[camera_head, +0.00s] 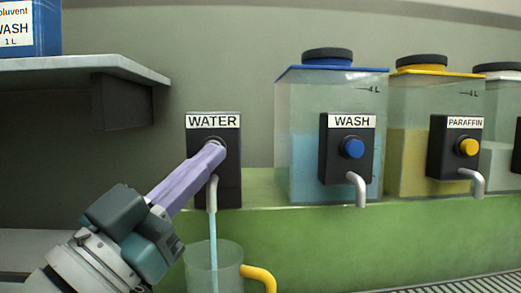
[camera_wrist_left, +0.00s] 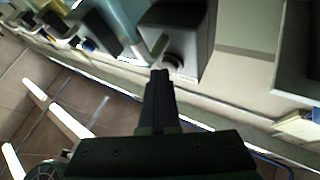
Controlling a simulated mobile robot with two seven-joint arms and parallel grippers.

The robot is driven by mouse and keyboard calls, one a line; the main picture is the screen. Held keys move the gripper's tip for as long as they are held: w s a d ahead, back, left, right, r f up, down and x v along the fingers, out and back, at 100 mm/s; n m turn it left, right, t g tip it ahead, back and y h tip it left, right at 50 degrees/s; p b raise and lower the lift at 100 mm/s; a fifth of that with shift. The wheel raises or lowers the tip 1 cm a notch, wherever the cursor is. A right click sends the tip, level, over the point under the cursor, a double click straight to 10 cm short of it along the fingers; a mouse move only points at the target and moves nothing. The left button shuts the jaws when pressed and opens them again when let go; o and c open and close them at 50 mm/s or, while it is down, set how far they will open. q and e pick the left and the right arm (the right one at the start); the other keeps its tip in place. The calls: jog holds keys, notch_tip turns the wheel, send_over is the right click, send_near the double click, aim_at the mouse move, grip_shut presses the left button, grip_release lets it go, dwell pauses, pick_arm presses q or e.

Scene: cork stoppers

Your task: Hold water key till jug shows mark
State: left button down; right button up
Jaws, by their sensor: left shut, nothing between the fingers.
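The black WATER dispenser (camera_head: 229,185) is on the wall, with a white label on top. My left gripper (camera_head: 213,150) is shut and empty, its fingertips against the grey round water key (camera_head: 219,144). In the left wrist view the shut fingers (camera_wrist_left: 160,74) reach the key (camera_wrist_left: 174,61). A pale blue stream of water (camera_head: 213,235) runs from the grey spout (camera_head: 212,190) into the clear jug (camera_head: 232,262) with a yellow handle. The jug's lower part is cut off by the frame edge; I cannot make out its mark or water level. My right gripper is out of view.
A WASH tank (camera_head: 301,145) with a blue key and a PARAFFIN tank (camera_head: 408,150) with a yellow key stand to the right. A shelf (camera_head: 110,70) with a blue container (camera_head: 30,45) is at upper left. A metal grating (camera_head: 455,283) lies at lower right.

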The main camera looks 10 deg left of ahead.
pick_arm(q)
jog(key=shift+s, duration=0.15)
dwell(0.7)
jog(key=shift+s+d+p, duration=0.2)
jog(key=shift+s+p, duration=0.3)
jog(key=shift+s, duration=0.15)
jog(key=shift+s+d+p, duration=0.25)
jog(key=shift+s+p, duration=0.1)
jog(key=shift+s, duration=0.45)
jog(key=shift+s+d+p, duration=0.2)
jog(key=shift+s+p, duration=0.2)
jog(key=shift+s, duration=0.4)
jog(key=shift+s+d+p, duration=0.25)
jog(key=shift+s+p, duration=0.1)
jog(key=shift+s, duration=0.45)
